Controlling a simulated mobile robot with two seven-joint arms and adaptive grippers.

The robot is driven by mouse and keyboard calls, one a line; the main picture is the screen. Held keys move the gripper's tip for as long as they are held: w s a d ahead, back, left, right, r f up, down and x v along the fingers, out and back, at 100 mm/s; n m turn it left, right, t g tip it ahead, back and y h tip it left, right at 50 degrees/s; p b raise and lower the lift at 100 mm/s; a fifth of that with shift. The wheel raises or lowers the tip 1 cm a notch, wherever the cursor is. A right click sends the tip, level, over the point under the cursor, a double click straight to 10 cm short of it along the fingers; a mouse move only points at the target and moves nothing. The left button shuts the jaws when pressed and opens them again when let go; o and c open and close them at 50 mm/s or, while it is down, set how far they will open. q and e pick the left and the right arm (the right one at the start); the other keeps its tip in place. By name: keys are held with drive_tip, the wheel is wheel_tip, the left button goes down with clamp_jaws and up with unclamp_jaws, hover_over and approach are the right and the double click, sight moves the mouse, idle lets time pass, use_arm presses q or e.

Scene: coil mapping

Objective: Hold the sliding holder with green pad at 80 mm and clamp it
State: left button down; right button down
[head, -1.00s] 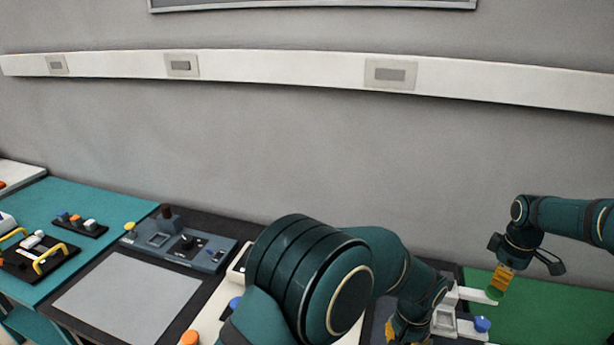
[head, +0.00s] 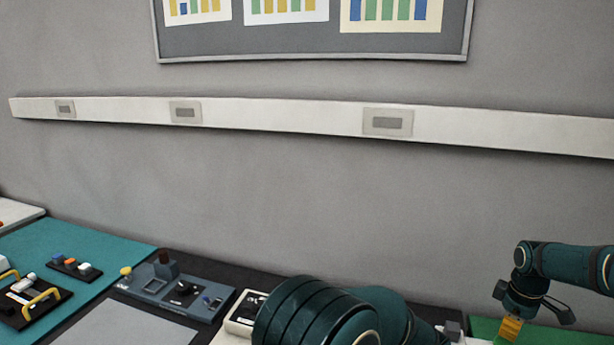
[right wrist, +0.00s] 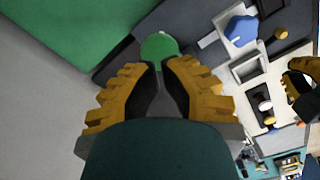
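The round green pad (right wrist: 160,48) of the sliding holder lies right at my right gripper's fingertips in the right wrist view. My right gripper (right wrist: 160,68) has its orange fingers close together there and looks shut on the holder, though the contact is partly hidden. In the head view my right gripper (head: 511,328) shows low at the right, and the holder is below the picture. A blue knob (right wrist: 240,30) stands on the fixture to the right of the pad. My left gripper (right wrist: 302,78) shows at the right edge of the wrist view, its opening unclear.
A green mat (right wrist: 60,40) lies beside the fixture. In the head view a grey control box (head: 175,290) and a black tray with yellow handles (head: 30,305) stand at the left. My left arm covers the bottom middle. The wall is behind.

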sight(505, 343)
drive_tip(key=shift+f, duration=1.05)
idle(0.4)
drive_tip(key=shift+f, duration=0.3)
drive_tip(key=shift+f, duration=1.25)
use_arm(q)
drive_tip(key=shift+s, duration=0.1)
idle(0.4)
drive_tip(key=shift+s+d+f+m+t+h, duration=0.15)
drive_tip(key=shift+s+d+t+h, duration=0.2)
drive_tip(key=shift+s, duration=0.35)
drive_tip(key=shift+s+d+r+m+t+h, duration=0.1)
drive_tip(key=shift+s+m+t+h, duration=0.15)
drive_tip(key=shift+s+h, duration=0.3)
drive_tip(key=shift+s+d+f+m+t+h, duration=0.1)
drive_tip(key=shift+s+d+t+h, duration=0.2)
drive_tip(key=shift+s, duration=0.5)
drive_tip(key=shift+s+f, duration=0.1)
drive_tip(key=x, duration=0.9)
drive_tip(key=shift+d+f, duration=0.15)
drive_tip(key=shift+f, duration=0.15)
